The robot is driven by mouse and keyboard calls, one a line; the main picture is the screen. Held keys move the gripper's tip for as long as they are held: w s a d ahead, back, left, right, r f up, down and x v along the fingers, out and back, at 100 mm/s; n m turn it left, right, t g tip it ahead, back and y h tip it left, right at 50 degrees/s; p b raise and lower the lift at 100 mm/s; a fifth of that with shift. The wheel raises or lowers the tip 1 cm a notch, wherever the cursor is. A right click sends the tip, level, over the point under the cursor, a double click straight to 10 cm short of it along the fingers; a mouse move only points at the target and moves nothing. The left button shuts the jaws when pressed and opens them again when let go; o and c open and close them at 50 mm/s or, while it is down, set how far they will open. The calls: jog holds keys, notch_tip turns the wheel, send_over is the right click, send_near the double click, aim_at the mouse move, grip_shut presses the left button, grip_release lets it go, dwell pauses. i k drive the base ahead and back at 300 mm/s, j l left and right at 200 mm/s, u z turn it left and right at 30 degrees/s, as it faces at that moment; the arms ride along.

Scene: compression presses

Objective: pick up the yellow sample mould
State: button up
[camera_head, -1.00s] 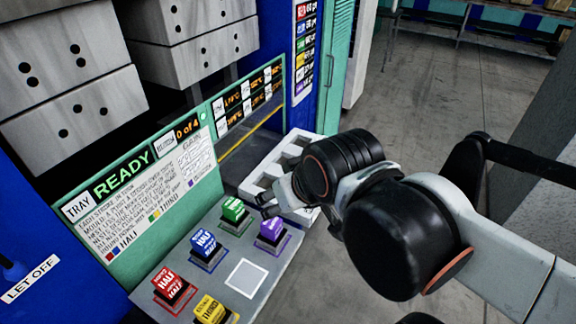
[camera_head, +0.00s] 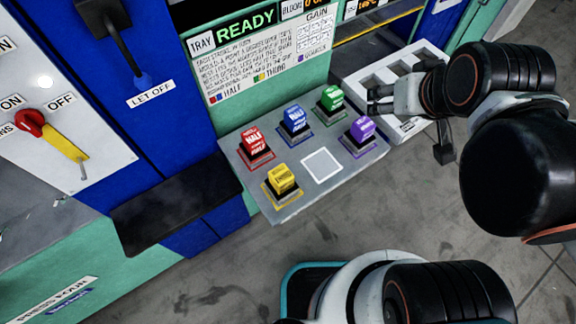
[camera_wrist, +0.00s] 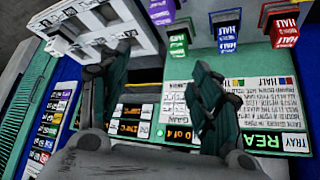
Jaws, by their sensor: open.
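The yellow sample mould (camera_head: 281,179) stands on its dark base inside a yellow outline, at the front left of the grey shelf (camera_head: 245,179). It is out of sight in the wrist view. My gripper (camera_head: 378,100) is open and empty, beyond the purple mould and by the white tray, well to the right of and behind the yellow mould. In the wrist view my gripper (camera_wrist: 150,85) shows its two dark green fingers spread apart, with the sign panel behind them.
Red (camera_head: 253,143), blue (camera_head: 294,118), green (camera_head: 331,98) and purple (camera_head: 361,130) moulds share the shelf. An empty white square (camera_head: 322,166) lies right of the yellow mould. A white compartmented tray (camera_head: 431,50) stands at the back right. A black ledge (camera_head: 180,207) juts out at left.

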aim_at(281, 182)
jog(key=u, duration=0.4)
jog(key=k+l+u, duration=0.1)
jog(key=u, duration=0.3)
jog(key=k+u, duration=0.1)
jog(key=u, duration=0.3)
jog(key=k+u, duration=0.1)
jog(key=u, duration=0.3)
jog(key=k+j, duration=0.2)
jog(key=k, duration=0.15)
